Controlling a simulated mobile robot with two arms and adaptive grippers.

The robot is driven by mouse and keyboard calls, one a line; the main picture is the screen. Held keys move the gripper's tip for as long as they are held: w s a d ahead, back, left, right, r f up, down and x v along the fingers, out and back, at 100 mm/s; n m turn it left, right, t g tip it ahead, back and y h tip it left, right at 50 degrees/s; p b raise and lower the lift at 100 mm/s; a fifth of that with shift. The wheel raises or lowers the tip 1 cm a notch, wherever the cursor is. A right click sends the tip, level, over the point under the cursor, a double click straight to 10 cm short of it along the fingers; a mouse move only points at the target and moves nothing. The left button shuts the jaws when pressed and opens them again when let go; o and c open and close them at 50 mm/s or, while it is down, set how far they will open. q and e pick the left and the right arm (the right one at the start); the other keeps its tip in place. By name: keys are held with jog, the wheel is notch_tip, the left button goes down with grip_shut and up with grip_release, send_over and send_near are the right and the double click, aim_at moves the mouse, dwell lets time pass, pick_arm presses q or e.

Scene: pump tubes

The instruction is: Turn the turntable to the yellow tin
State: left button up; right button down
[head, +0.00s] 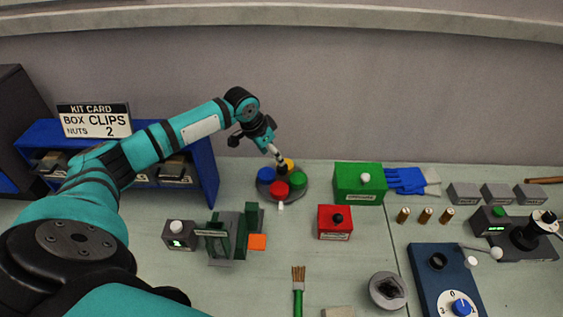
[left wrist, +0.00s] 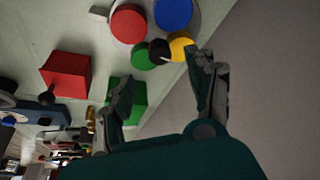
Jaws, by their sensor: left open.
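The round grey turntable (head: 301,195) stands at the back middle of the table. It carries a blue tin (head: 267,174), a red tin (head: 281,189), a green tin (head: 298,179) and a yellow tin (head: 287,165). The red tin is at the front, closest to a small white tab (head: 281,206). The yellow tin is at the back, partly hidden by my left gripper (head: 281,158). In the left wrist view, my left gripper (left wrist: 163,78) is open, its fingers spread near the yellow tin (left wrist: 181,46) and a black knob (left wrist: 158,51). I cannot tell whether it touches anything. My right gripper is out of view.
A green box (head: 350,187) stands right of the turntable and a red box (head: 335,224) in front right. A blue shelf (head: 208,180) stands left, under my arm. A dark green fixture (head: 226,240) is front left. Bare table lies between the turntable and the brush (head: 298,285).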

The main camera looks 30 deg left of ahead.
aim_at(282, 174)
pick_arm(q)
jog(key=p+x, duration=0.1)
jog(key=x, duration=0.6)
jog(key=shift+w+f, duration=0.15)
jog(key=shift+f, duration=0.2)
jog(key=shift+c, duration=0.4)
grip_shut()
